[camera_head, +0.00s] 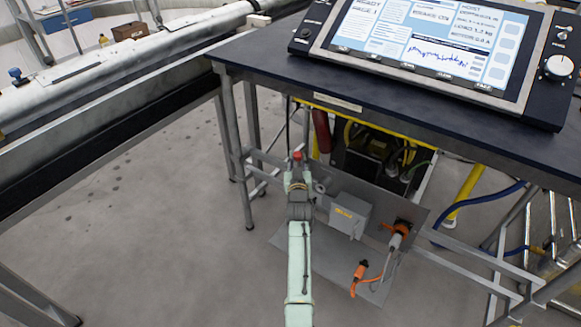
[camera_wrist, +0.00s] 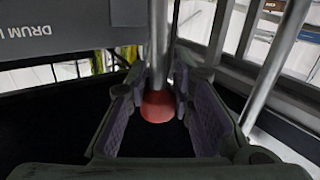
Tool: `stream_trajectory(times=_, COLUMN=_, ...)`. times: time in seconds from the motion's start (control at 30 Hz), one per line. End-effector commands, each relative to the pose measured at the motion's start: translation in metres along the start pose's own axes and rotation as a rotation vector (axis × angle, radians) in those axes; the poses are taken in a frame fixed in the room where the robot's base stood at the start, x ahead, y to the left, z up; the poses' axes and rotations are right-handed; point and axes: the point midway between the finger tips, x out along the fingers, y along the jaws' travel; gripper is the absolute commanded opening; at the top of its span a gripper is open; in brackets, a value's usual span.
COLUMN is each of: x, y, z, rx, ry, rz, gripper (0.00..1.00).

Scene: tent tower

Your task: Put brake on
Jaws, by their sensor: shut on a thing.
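A lever with a red ball knob (camera_head: 297,156) stands below the dark table, near its left legs. In the wrist view the red knob (camera_wrist: 158,106) sits between the two finger pads, on a bare metal rod (camera_wrist: 158,45). My gripper (camera_head: 297,178) reaches it from below in the head view; in the wrist view my gripper (camera_wrist: 163,108) is shut on the knob. A grey plate (camera_wrist: 60,32) beside the rod reads "DRUM", with the rest cut off. The lever's base is hidden, and its exact tilt is hard to tell.
The dark table (camera_head: 270,75) carries a large control screen (camera_head: 430,45) above. A grey box (camera_head: 348,215) and orange connectors (camera_head: 361,270) sit low to the right of my arm. Metal table legs (camera_head: 232,130) stand close on the left; open floor (camera_head: 130,220) lies beyond.

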Motion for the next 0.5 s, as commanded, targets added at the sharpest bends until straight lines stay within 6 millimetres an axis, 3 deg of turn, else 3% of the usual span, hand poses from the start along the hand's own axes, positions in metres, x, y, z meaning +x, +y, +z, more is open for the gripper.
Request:
stream_trajectory(times=0.03, x=0.005, y=0.011, z=-0.006, rx=0.013, ry=-0.013, rz=0.01, gripper=0.0)
stream_trajectory(times=0.1, x=0.011, y=0.015, z=-0.006, rx=0.032, ry=-0.039, rz=0.007, gripper=0.0)
stream_trajectory(times=0.5, x=0.025, y=0.025, z=-0.005, rx=0.076, ry=-0.107, rz=0.0, gripper=0.0)
